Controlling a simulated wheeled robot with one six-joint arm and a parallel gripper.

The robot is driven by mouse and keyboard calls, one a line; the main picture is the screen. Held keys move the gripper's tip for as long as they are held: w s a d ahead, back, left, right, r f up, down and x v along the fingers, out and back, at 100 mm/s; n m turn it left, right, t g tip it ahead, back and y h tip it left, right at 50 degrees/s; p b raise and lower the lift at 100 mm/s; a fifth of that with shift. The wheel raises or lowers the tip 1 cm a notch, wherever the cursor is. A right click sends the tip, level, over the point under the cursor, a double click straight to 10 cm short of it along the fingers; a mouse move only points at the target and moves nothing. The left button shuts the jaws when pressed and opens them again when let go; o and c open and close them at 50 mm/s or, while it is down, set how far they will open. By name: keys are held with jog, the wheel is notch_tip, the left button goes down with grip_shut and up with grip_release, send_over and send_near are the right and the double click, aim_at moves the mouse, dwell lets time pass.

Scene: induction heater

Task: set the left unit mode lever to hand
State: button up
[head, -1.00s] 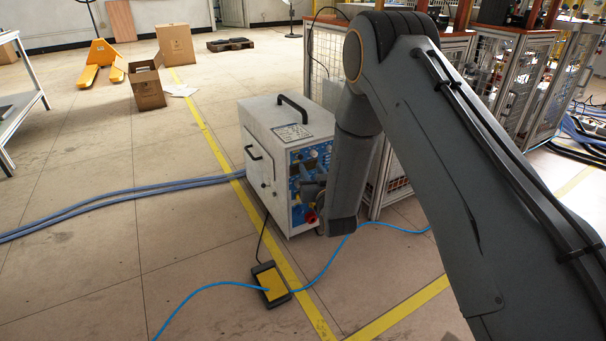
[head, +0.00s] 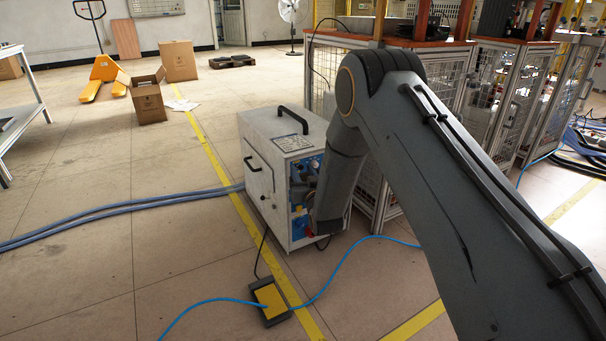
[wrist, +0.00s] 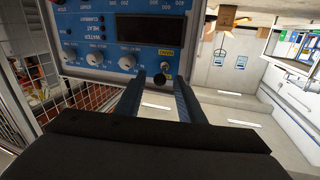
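The white heater unit (head: 262,165) stands on the floor left of my arm in the head view. Its blue control panel (wrist: 85,33) fills the upper part of the wrist view, tilted in the picture, with a dark display and several white knobs. A small lever with a black tip (wrist: 160,79) stands out from the panel beside a yellow label (wrist: 167,52). My gripper (wrist: 159,84) is open, one finger on each side of this lever in the wrist view. I cannot tell whether either finger touches it. My wrist hides much of the panel in the head view.
A yellow foot pedal (head: 269,298) lies on the floor before the unit, with a blue cable (head: 345,262) nearby. Mesh-sided benches (head: 440,70) stand close behind and right of the unit.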

grip_shut()
jog(key=shift+f, duration=0.15)
jog(key=f+m+t+b, duration=0.1)
jog(key=t+b, duration=0.2)
jog(key=f+m+t+b, duration=0.2)
jog(key=t+b, duration=0.1)
jog(key=b, duration=0.1)
jog(key=f+m+t+b, duration=0.1)
jog(key=t+b, duration=0.2)
jog(key=b, duration=0.1)
jog(key=shift+w+a+f+m+t, duration=0.3)
jog(key=shift+w+f+m+t, duration=0.1)
jog(key=shift+b, duration=0.3)
